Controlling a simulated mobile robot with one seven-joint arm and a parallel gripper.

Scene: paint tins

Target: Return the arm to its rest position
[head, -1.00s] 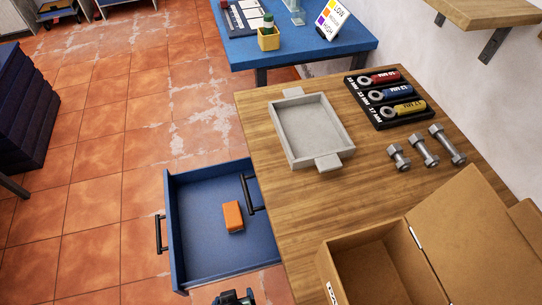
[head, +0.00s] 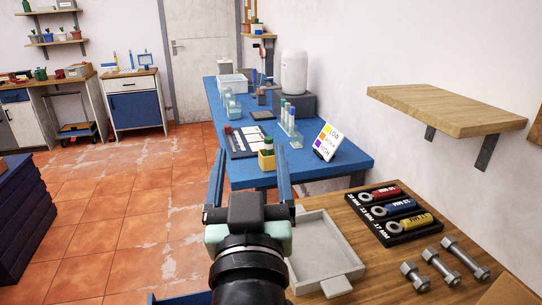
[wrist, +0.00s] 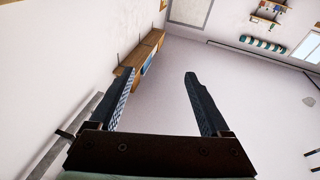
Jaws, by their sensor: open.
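My gripper (head: 250,166) is open, with nothing between its fingers. In the head view it points up and away from me, in front of the tray and the blue bench as I see them. My arm hides part of the floor and the tray's left side.
The wooden bench holds a grey tray (head: 338,286), a black rack (head: 387,238) of coloured cylinders and several bolts (head: 439,266). The blue bench (head: 345,162) stands behind. A wooden shelf (head: 448,110) juts from the right wall. Floor tiles (head: 110,235) at left are clear.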

